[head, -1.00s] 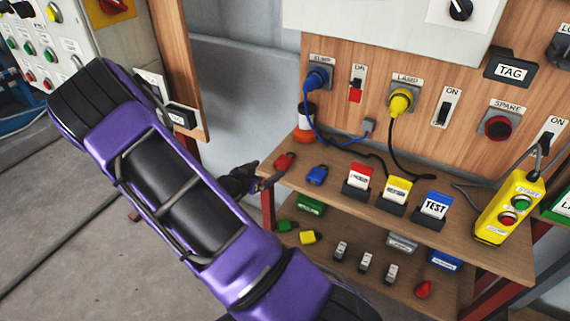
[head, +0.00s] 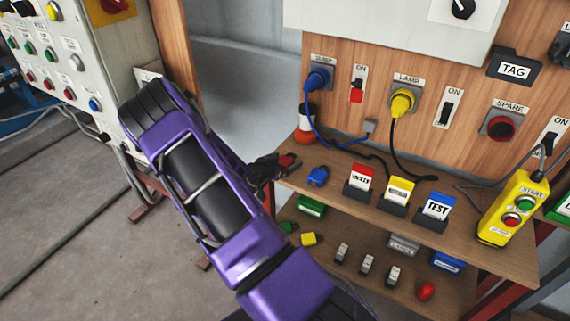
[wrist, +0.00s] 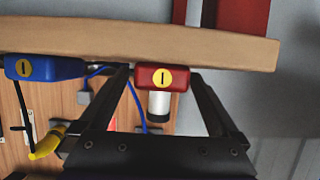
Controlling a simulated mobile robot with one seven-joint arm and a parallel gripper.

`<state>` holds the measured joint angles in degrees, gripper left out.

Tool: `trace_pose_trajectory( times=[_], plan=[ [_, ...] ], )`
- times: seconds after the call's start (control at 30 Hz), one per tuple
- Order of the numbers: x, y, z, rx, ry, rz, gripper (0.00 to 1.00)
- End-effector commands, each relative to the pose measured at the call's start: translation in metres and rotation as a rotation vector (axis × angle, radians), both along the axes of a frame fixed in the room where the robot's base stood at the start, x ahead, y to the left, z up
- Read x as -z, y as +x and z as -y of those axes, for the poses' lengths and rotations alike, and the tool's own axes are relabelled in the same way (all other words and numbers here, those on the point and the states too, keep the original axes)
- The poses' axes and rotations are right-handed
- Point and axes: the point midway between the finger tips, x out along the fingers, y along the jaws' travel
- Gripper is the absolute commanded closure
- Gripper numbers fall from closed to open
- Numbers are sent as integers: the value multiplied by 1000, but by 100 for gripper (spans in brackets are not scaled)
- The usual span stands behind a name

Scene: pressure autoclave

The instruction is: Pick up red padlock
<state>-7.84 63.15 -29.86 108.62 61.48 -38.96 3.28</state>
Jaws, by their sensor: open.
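The red padlock (head: 288,160) lies at the left end of the upper wooden shelf in the head view. In the wrist view, the red padlock (wrist: 150,77) shows its round yellow keyhole face between my two fingers. My gripper (wrist: 161,78) is open, with one fingertip on each side of the padlock; I cannot tell whether either touches it. In the head view, my gripper (head: 273,168) is at the shelf's left end and partly covers the padlock. The padlock's shackle is not clearly visible.
A blue padlock (head: 318,176) sits close beside the red one; it also shows in the wrist view (wrist: 44,68). The shelf edge (wrist: 130,38) runs close to my fingers. A black-topped canister (head: 307,113) and a blue cable (head: 322,129) are behind. Tag holders (head: 358,187) stand to the right.

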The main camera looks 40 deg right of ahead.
Motion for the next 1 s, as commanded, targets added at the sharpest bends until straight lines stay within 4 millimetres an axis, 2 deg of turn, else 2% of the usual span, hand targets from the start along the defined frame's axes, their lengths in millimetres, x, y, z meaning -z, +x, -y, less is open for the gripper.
trace_pose_trajectory(
  times=[0.13,0.67,0.87,1.0],
  plan=[
    [0,0,0,0,0,0,4],
    [0,0,-1,0,0,0,100],
    [-1,0,0,0,-1,1,100],
    [-12,0,0,1,-1,3,100]
  ],
)
